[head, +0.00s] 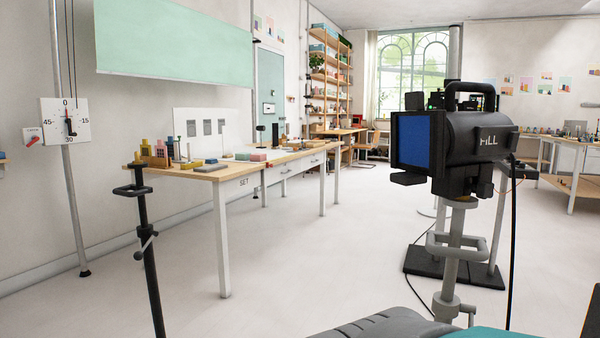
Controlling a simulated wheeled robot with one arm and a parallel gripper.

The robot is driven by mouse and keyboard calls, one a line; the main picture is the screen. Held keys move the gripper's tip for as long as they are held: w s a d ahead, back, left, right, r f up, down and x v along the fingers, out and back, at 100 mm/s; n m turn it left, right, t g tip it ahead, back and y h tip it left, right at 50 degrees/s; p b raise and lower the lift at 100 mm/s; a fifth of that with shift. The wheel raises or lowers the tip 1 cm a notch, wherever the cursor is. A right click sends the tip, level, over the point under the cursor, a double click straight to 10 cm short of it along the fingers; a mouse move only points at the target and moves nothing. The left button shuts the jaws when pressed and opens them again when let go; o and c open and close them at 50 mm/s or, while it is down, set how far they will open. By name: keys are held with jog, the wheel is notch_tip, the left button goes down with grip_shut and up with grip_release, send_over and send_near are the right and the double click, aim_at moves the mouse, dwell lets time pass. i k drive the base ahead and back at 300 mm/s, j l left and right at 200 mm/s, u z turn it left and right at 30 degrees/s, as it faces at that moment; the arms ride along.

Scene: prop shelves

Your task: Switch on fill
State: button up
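The fill lamp (468,140) is a black studio light at the right, with "FILL" partly readable on its side. Its blue front face (412,139) points left and looks unlit. It stands on a grey metal stand (452,260). A black cable (514,240) hangs from its rear. I cannot make out a switch on it. My gripper is not in view.
A wooden table marked SET (205,172) stands left of centre with several small props. A black stand (149,240) is at the front left. Dark base weights (425,262) lie beneath the lamp. The pale floor (320,255) between table and lamp is clear.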

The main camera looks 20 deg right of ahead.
aim_at(512, 140)
jog(key=z, duration=1.45)
